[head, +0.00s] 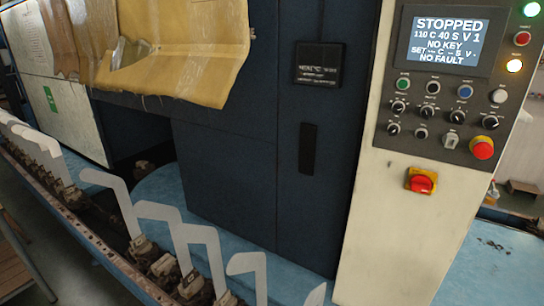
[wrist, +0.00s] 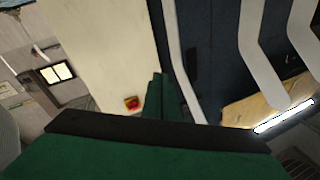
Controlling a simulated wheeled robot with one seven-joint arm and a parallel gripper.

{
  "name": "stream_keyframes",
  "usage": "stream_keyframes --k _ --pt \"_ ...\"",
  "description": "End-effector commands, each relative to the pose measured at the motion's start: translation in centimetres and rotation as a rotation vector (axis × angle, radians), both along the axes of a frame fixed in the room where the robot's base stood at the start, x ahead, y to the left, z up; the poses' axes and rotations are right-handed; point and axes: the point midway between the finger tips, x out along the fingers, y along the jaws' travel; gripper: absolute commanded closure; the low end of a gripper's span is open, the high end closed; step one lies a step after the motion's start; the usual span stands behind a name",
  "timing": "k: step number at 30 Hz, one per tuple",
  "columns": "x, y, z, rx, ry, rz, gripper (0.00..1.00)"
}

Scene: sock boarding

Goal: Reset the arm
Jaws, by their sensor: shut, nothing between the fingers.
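My gripper (wrist: 161,84) shows in the wrist view as green fingers drawn together, with a green body and black strip across the bottom. I see nothing between the fingers. It does not show in the head view. Behind it in the wrist view are the machine's beige cabinet and a red rotary switch (wrist: 132,103). White sock boards (wrist: 256,50) show to its right, and a thin one passes close beside the fingers; I cannot tell the gap. In the head view, a row of white boards (head: 205,255) stands along a rail at lower left.
The control panel screen (head: 449,41) reads STOPPED, NO KEY, NO FAULT. A green lamp (head: 531,9) and an amber lamp (head: 515,66) are lit. A red emergency button (head: 482,148) and red rotary switch (head: 421,184) sit below. A yellowish sheet (head: 185,55) hangs over the dark machine front (head: 235,170).

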Motion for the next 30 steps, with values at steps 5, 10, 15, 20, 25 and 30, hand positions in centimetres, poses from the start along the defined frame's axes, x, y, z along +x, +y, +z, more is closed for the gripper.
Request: stream_keyframes --k 5,10,15,20,25,30 --pt "-4.4 3.8 -4.4 -0.028 0.097 0.03 1.0" --pt "-8.9 6.8 -7.3 -0.074 0.181 0.067 1.0" --pt "-13.8 9.5 -9.4 -0.134 0.261 0.12 1.0" --pt "-18.5 11.4 -10.5 -0.198 0.329 0.182 1.0" --pt "-22.5 13.0 -10.9 -0.26 0.38 0.253 1.0" --pt "-24.6 13.4 -10.9 -0.292 0.404 0.285 1.0"
